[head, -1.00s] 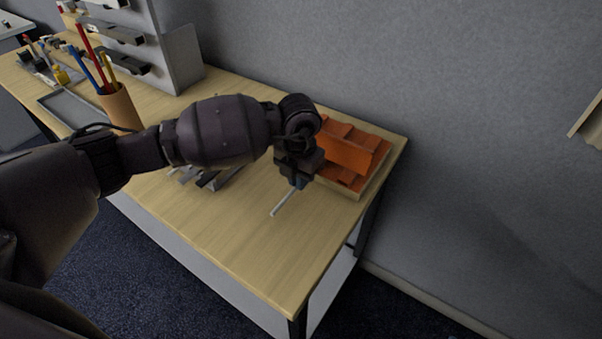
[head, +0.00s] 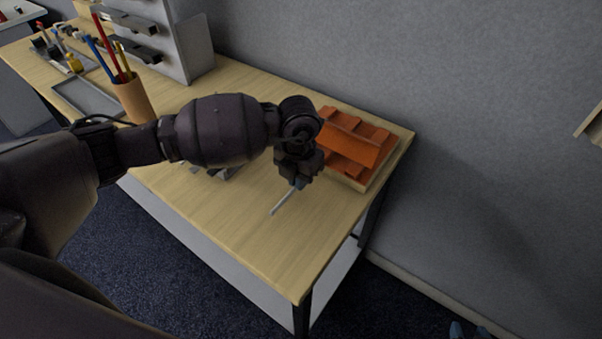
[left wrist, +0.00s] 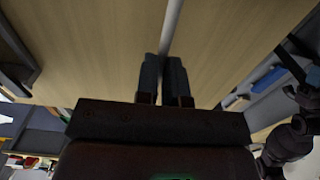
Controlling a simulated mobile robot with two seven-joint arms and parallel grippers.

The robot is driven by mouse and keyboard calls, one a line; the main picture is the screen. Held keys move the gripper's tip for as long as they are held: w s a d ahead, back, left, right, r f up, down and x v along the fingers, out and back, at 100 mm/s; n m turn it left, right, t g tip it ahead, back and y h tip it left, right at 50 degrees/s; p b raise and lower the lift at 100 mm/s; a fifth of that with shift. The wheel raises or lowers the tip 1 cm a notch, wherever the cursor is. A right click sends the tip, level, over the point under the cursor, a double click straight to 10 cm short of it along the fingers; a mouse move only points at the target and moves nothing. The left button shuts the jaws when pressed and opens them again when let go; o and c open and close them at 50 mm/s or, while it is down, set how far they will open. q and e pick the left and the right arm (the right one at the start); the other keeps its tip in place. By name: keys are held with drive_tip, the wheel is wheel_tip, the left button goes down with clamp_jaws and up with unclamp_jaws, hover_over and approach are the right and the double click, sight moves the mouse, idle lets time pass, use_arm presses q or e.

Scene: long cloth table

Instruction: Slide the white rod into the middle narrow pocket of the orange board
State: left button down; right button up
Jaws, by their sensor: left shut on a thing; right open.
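The orange board (head: 352,145) lies at the far right end of the table, with stepped orange ridges and a pale base edge. My left gripper (head: 299,184) is just in front and left of it, pointing down. It is shut on the white rod (head: 281,202), which sticks out toward the lower left, above or close to the tabletop. In the left wrist view the rod (left wrist: 172,25) runs up from between the two fingers (left wrist: 163,78). My left wrist covers part of the board, so its middle pocket cannot be made out.
Grey metal pieces (head: 226,173) lie partly hidden behind my left arm. A cup of coloured pencils (head: 134,98), a grey tray (head: 88,97) and a grey rack (head: 192,45) stand further left. The wall is behind the board. The table's front right area is clear.

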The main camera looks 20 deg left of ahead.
use_arm(q)
drive_tip(key=shift+s+a+p, duration=0.25)
drive_tip(key=shift+s+p, duration=0.1)
drive_tip(key=shift+s, duration=0.3)
use_arm(e)
drive_tip(key=shift+r, duration=0.5)
drive_tip(key=shift+w+r, duration=0.1)
idle(0.8)
drive_tip(key=shift+f, duration=0.2)
idle(0.4)
use_arm(q)
drive_tip(key=shift+w+d, duration=0.1)
drive_tip(key=shift+w, duration=0.15)
use_arm(e)
drive_tip(key=shift+s+d+f, duration=0.15)
drive_tip(key=shift+s+f, duration=0.6)
drive_tip(key=shift+f, duration=0.1)
use_arm(q)
drive_tip(key=shift+w, duration=0.15)
use_arm(e)
drive_tip(key=shift+w, duration=0.1)
use_arm(q)
drive_tip(key=shift+w+d+b, duration=0.2)
drive_tip(key=shift+w+b, duration=0.1)
drive_tip(key=shift+b, duration=0.05)
use_arm(e)
drive_tip(key=shift+w+r, duration=0.2)
drive_tip(key=shift+w, duration=0.25)
